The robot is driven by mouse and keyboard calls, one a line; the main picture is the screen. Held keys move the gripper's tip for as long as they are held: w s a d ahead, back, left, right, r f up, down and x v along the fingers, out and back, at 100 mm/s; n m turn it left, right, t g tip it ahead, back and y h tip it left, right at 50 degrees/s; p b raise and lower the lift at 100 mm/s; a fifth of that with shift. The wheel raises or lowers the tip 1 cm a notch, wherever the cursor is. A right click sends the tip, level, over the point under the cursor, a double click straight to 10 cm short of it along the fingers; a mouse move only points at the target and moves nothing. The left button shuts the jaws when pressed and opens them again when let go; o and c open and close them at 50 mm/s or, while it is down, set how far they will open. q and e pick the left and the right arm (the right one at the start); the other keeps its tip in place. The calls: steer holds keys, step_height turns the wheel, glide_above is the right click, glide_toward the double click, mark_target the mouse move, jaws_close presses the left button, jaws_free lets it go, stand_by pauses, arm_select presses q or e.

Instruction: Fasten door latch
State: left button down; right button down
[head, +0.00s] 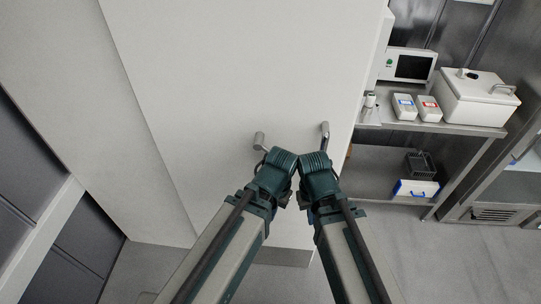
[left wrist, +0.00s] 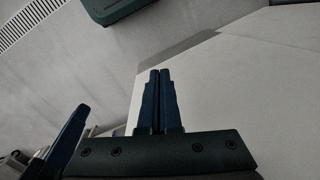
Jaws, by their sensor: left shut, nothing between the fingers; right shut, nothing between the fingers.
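A large plain white door panel (head: 235,75) fills the middle of the head view. In the left wrist view my left gripper (left wrist: 160,72) is shut and empty, beside a pale flat surface.
A metal shelf unit (head: 470,131) stands to the right, holding a white box (head: 476,100), an instrument with a dark screen (head: 411,66) and small devices. Grey floor (head: 440,260) is clear at lower right. Dark panels (head: 30,175) are at left.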

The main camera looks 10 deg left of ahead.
stand_by(0.4)
arm_select(q)
steer(key=w+d+r+m+t+h+p, duration=0.1)
steer(key=w+r+m+p, duration=0.5)
steer(key=r+p, duration=0.6)
steer(key=w+d+r+m+h+p, duration=0.1)
steer(key=w+d+r+m+p, duration=0.1)
steer(key=w+r+m+p, duration=0.4)
step_height(320, 180, up, 6)
steer(key=m+p, duration=0.3)
steer(key=p, duration=0.2)
steer(key=shift+w+d+t+p, duration=0.2)
steer(key=shift+w+t+p, duration=0.15)
steer(key=shift+t, duration=0.05)
steer(key=shift+f, duration=0.25)
steer(key=f+b, duration=0.4)
steer(key=w+f+b, duration=0.1)
steer(key=f+b, duration=0.3)
steer(key=w+a+f+b, duration=0.1)
steer(key=f+b, duration=0.3)
steer(key=shift+a+f+b, duration=0.1)
steer(key=shift+f+b, duration=0.05)
steer(key=shift+b, duration=0.2)
steer(key=shift+a+f, duration=0.15)
steer(key=shift+a, duration=0.15)
